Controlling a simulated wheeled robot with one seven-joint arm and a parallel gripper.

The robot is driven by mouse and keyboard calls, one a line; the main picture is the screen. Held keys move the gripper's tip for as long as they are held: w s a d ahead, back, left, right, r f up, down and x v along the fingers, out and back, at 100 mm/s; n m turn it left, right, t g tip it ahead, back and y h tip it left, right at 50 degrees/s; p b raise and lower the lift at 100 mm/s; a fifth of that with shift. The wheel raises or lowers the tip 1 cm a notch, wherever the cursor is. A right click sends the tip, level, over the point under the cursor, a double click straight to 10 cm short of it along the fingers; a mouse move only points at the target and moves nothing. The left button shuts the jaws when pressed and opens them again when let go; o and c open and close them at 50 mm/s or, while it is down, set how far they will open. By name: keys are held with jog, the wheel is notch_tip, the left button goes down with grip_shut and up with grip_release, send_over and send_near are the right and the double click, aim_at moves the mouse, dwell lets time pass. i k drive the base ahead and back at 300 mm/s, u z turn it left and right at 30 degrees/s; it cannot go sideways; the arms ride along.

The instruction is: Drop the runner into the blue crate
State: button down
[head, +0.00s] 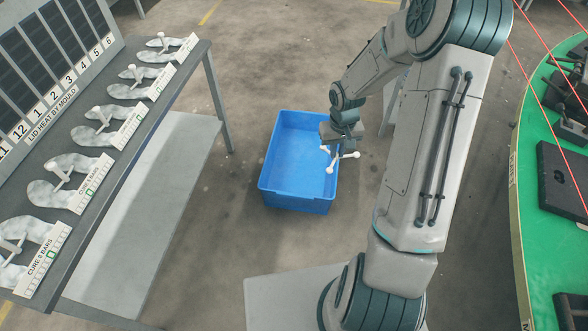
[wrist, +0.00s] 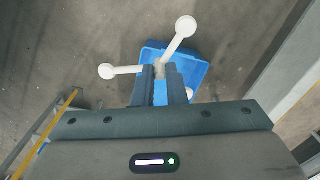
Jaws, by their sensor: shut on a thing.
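The runner (head: 339,158) is a white three-armed piece with rounded ends. In the wrist view the runner (wrist: 176,38) sticks out past the fingertips, two arms spread left and up, part of it hidden by the fingers. My gripper (head: 338,147) is shut on it, and its two dark fingers (wrist: 160,72) show in the wrist view. The blue crate (head: 298,160) stands on the floor, open and apparently empty. In the head view the runner overlaps the crate's right rim. In the wrist view the crate (wrist: 198,72) lies below and beyond the fingers.
A grey bench (head: 195,75) at left bears several pale insole moulds with white runners and label strips. A green carousel (head: 560,200) with dark blocks is at right, with red lines above it. Bare concrete floor surrounds the crate.

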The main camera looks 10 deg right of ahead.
aim_at(309, 164)
jog(key=u, duration=1.1)
jog(key=i, duration=1.65)
jog(key=z, duration=2.15)
jog(key=i, duration=0.35)
